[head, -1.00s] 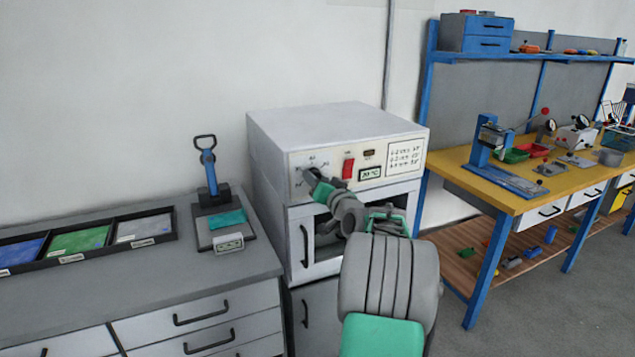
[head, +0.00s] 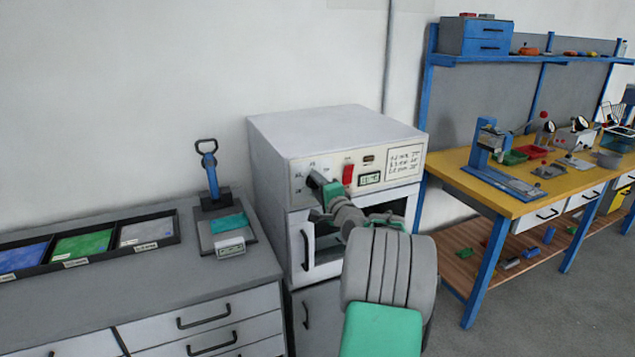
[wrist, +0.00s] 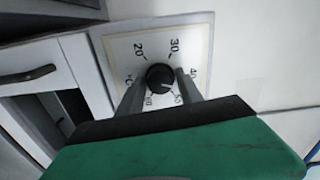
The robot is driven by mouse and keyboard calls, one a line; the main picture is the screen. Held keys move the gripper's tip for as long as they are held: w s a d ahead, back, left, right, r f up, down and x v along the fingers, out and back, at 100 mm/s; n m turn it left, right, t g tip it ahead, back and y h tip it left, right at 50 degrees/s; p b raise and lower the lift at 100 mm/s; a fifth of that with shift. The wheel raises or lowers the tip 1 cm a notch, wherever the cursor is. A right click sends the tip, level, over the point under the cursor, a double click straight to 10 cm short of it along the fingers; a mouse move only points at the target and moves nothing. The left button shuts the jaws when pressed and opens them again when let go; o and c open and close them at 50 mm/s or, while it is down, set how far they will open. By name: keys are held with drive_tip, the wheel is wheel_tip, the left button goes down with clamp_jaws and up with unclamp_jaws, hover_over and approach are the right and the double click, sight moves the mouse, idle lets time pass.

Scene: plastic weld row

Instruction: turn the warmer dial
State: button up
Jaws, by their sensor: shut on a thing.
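The warmer (head: 335,125) is a white cabinet on the counter's right. Its control panel has a red switch (head: 348,175), a small display (head: 370,179) and a printed label. In the wrist view the dial (wrist: 160,77) is a round black knob on a square plate marked with numbers such as 20, 30 and 40. My gripper (wrist: 160,85) has one finger on each side of the dial and is shut on it. In the head view my gripper (head: 318,181) hides the dial. The display digits are too small to read surely.
A grey counter with trays of coloured material (head: 82,243) and a blue-handled device (head: 209,172) stands left of the warmer. A yellow-topped workbench (head: 560,185) with tools stands to the right. The warmer's door (head: 306,245) lies below the panel, near my arm.

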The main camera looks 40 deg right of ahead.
drive_tip(key=shift+m+p, duration=2.45)
drive_tip(key=shift+m, duration=1.35)
drive_tip(key=o, duration=1.4)
drive_tip(key=b+v, duration=0.1)
drive_tip(key=v, duration=0.6)
drive_tip(key=shift+s, duration=0.4)
drive_tip(key=shift+a, duration=0.15)
